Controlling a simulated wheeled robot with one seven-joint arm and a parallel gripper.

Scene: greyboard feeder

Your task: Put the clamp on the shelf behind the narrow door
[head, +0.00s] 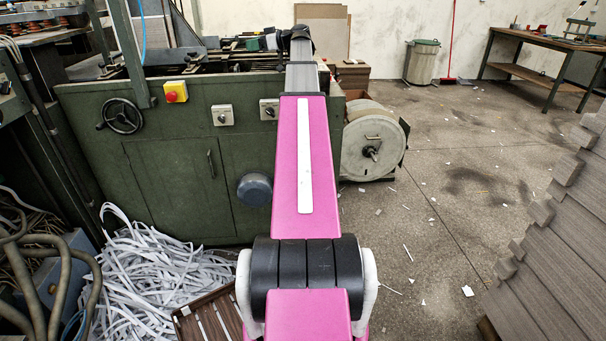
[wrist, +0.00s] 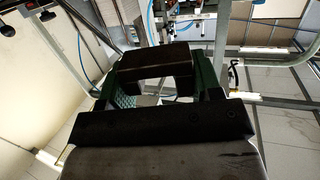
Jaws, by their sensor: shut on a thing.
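My gripper (head: 301,34) is at the far end of my outstretched pink arm, above the back of the green machine in the head view. In the wrist view my gripper (wrist: 156,82) is shut on a dark, blocky thing (wrist: 154,58) between its two sides. This is probably the clamp, but its full shape is hidden. I cannot tell which is the narrow door, and no shelf inside shows.
White paper strips (head: 150,265) and a slatted brown crate (head: 210,318) lie before the cabinet. A large roll (head: 370,145) is at its right end. Stacked grey boards (head: 560,240) stand at right. A workbench (head: 530,42) and bin (head: 421,62) are behind. Middle-right floor is mostly open.

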